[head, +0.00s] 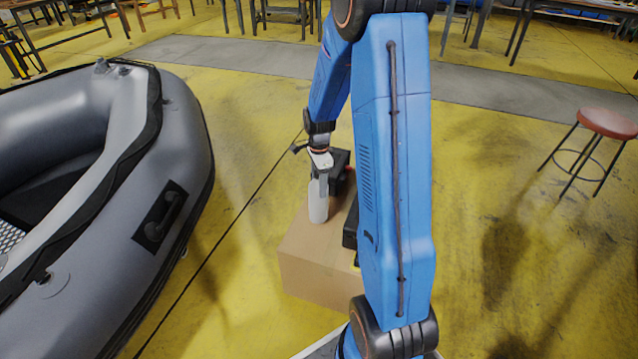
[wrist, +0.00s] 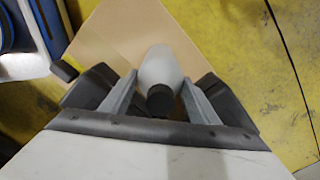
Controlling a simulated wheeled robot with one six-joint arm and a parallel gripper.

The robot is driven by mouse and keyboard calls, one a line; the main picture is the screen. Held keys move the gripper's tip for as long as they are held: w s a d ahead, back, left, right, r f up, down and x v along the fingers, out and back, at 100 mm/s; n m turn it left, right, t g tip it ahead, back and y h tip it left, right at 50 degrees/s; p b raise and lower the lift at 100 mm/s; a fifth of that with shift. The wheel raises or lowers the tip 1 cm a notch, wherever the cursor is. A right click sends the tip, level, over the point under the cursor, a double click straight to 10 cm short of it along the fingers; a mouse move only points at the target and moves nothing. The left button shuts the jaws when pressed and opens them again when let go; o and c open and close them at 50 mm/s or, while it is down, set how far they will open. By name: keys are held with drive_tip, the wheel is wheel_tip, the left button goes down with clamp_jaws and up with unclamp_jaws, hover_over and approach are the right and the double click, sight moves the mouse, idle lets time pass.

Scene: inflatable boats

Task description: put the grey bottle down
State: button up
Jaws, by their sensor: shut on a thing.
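The grey bottle (head: 318,203) is upright at my gripper (head: 320,172), over the tan box in the head view. In the wrist view the bottle (wrist: 161,68) shows its pale body and black cap, between the two fingers of my gripper (wrist: 158,98). My gripper is shut on the bottle. The bottle's base appears at or just above the box top; I cannot tell whether it touches.
The tan box (head: 308,262) stands on the yellow floor, with dark items on it behind and right of the bottle, partly hidden by my arm. A grey inflatable boat (head: 185,130) lies left. A red stool (head: 605,124) stands right. Tables line the back.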

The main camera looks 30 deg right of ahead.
drive_tip(key=o, duration=1.4)
drive_tip(key=shift+f, duration=0.1)
wheel_tip(320, 180, up, 12)
drive_tip(key=shift+f, duration=0.15)
drive_tip(key=shift+s+a+r, duration=0.1)
drive_tip(key=shift+r, duration=0.4)
drive_tip(key=s+a+r+n+t, duration=0.2)
drive_tip(key=s+a+r+n, duration=0.5)
drive_tip(key=s, duration=0.3)
drive_tip(key=s+a+r+n+t, duration=0.1)
drive_tip(key=s+a+r+n, duration=0.55)
drive_tip(key=s, duration=0.45)
drive_tip(key=shift+s+a+f+n+t, duration=0.1)
drive_tip(key=shift+s+a+n+t, duration=0.25)
drive_tip(key=shift+s+n, duration=1)
drive_tip(key=shift+s+a+r+n+t, duration=0.1)
drive_tip(key=shift+s+a+n+t, duration=0.25)
drive_tip(key=shift+s+n, duration=1)
drive_tip(key=shift+s+a+f+n+t, duration=0.15)
drive_tip(key=shift+s+a+n, duration=0.5)
drive_tip(key=shift+s, duration=1.15)
